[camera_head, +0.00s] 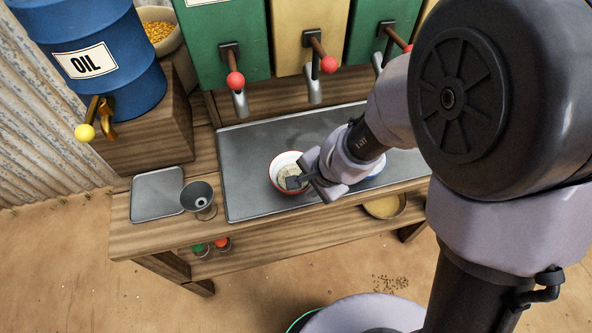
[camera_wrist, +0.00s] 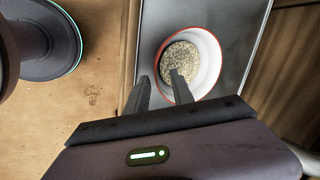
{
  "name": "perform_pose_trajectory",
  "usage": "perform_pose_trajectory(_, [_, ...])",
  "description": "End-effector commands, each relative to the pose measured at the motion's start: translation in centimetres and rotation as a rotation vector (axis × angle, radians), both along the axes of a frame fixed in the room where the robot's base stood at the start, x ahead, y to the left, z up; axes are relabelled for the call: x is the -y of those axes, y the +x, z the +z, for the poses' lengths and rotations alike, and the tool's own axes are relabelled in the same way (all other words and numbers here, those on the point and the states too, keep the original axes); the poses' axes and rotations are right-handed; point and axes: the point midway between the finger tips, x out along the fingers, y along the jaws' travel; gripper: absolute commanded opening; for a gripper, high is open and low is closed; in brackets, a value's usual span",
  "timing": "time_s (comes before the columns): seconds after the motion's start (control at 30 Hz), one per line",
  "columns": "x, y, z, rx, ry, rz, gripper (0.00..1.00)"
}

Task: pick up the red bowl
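The red bowl, white inside with a red rim (camera_head: 273,170), stands upright on the grey metal tray (camera_head: 250,150). It holds speckled greyish grain. It also shows in the wrist view (camera_wrist: 209,60), ahead of the fingers. My gripper (camera_head: 301,182) is at the bowl's right front side in the head view and covers part of its rim. In the wrist view my gripper (camera_wrist: 158,76) has its fingers apart with nothing held between them. One finger overlaps the bowl's inside and the other lies outside the rim. Whether they touch the bowl cannot be told.
A blue-rimmed bowl (camera_head: 376,171) is partly hidden behind my gripper. Dispensers with red-knobbed levers (camera_head: 235,80) stand behind the tray. A metal funnel (camera_head: 198,198), a small square plate (camera_head: 157,193) and a blue oil drum (camera_head: 90,55) are at left. A pan (camera_head: 384,207) sits on the lower shelf.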

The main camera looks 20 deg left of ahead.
Motion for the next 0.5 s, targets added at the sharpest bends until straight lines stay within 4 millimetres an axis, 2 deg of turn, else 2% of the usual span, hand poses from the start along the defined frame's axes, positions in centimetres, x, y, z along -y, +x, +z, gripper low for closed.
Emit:
perform_pose_trajectory(0.03, [-0.23, 0.16, -1.19, 0.000, 0.000, 0.000, 0.29])
perform_pose_trajectory(0.07, [-0.33, 0.25, -1.40, 0.000, 0.000, 0.000, 0.29])
perform_pose_trajectory(0.3, [-0.44, 0.35, -1.27, 0.001, 0.001, 0.000, 0.29])
perform_pose_trajectory(0.47, [-0.43, 0.34, -1.27, 0.001, 0.001, 0.000, 0.00])
perform_pose_trajectory(0.5, [-0.43, 0.34, -1.27, 0.001, 0.001, 0.000, 0.00])
